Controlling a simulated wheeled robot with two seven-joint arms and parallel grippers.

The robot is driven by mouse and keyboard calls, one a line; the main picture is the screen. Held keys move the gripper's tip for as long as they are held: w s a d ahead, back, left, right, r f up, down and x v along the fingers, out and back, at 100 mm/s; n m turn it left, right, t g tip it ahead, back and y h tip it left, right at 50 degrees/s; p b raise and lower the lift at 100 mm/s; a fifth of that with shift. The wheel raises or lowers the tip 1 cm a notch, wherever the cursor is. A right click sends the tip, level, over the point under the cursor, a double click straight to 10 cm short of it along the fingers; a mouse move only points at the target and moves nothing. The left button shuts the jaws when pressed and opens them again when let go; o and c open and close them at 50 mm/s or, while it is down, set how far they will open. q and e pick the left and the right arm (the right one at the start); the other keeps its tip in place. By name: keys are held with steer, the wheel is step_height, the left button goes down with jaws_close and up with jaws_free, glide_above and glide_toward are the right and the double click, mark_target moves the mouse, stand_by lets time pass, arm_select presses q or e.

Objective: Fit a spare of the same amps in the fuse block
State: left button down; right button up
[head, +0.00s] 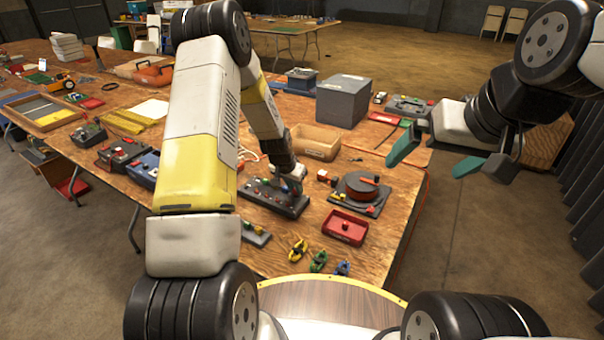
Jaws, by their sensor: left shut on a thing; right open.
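A dark grey block with small coloured pieces on top, which looks like the fuse block (262,198), lies on the wooden table in the middle of the head view. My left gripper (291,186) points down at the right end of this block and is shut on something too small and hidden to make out. I cannot tell whether that thing touches the block. A red tray (345,228) with a small red piece in it stands to the right and nearer. My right gripper (430,166) has teal fingers, is open and empty, and hangs in the air at the right, beyond the table edge.
A round reel on a dark base (359,189) stands right of the block. A cardboard box (316,144) and a grey box (343,101) stand behind. Small yellow (298,250), green (318,262) and blue (342,268) pieces lie near the front edge. My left arm hides part of the table.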

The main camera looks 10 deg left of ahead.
arm_select(q)
steer(key=shift+f, duration=0.7)
stand_by(1.4)
steer(key=c, duration=0.9)
jaws_free()
steer(key=shift+a, duration=0.1)
steer(key=shift+c, duration=0.2)
steer(key=shift+r, duration=0.1)
steer(key=shift+r, duration=3.65)
